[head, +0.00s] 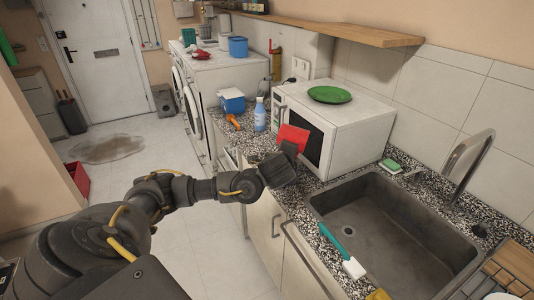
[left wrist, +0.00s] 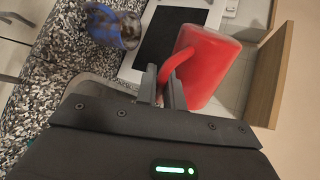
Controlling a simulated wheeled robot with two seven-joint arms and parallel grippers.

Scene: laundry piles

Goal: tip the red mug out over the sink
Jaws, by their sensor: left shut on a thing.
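The red mug (head: 293,136) is held up in front of the microwave, above the counter and to the left of the sink in the head view. My left gripper (head: 287,153) is shut on it. In the left wrist view the fingers (left wrist: 168,88) close on the handle of the mug (left wrist: 207,66). I cannot see inside the mug, and cannot tell how far it is tilted. The grey sink (head: 400,240) is at the lower right, its basin bare with a drain visible. My right gripper is not in view.
The white microwave (head: 343,130) with a green plate (head: 330,94) stands behind the mug. A tap (head: 468,165) arches at the sink's back. A teal-and-white brush (head: 343,252) lies at its front edge.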

